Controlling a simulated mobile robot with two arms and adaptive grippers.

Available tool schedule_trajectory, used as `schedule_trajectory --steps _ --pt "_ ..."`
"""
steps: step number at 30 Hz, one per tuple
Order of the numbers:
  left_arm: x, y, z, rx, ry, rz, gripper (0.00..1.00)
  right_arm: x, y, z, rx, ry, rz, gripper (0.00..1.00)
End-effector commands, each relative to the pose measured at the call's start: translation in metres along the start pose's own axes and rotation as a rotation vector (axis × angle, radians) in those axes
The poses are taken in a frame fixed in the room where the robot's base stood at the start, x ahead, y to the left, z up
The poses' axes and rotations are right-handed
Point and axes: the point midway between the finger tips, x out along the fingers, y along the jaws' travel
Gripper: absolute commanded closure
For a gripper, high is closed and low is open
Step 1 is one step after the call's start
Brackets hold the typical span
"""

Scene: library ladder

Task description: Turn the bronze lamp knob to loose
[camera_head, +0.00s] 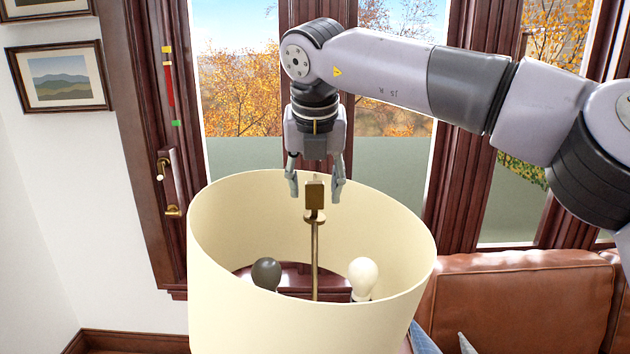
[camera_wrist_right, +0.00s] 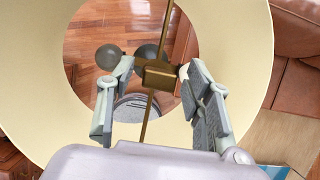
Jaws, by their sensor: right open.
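The bronze lamp knob (camera_head: 315,193) is a small block on top of the thin bronze rod (camera_head: 315,255), at the middle of the cream lampshade (camera_head: 310,325). My right gripper (camera_head: 315,199) points down over the lamp with its fingers spread, one on each side of the knob. In the right wrist view the knob (camera_wrist_right: 158,76) sits between the fingertips of the right gripper (camera_wrist_right: 157,67), and small gaps seem to show. I cannot tell whether either finger touches it. My left gripper is out of view.
Inside the shade are a dark bulb (camera_head: 266,273) and a white bulb (camera_head: 363,275). A brown leather sofa (camera_head: 520,300) stands at the right. A handle (camera_head: 168,180) and a red, yellow and green strip (camera_head: 170,85) are on the window frame at the left.

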Motion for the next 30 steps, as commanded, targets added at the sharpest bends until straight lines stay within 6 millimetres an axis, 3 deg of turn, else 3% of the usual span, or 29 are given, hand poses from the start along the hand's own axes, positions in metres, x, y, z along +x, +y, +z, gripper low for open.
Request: schedule_trajectory --steps 11,30 --pt "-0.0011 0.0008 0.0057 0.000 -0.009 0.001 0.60 0.0061 -0.0001 -0.0002 -0.001 0.000 0.000 0.54" --pt "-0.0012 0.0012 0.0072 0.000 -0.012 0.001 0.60 0.0055 0.0001 -0.0001 -0.001 -0.001 0.000 0.97"
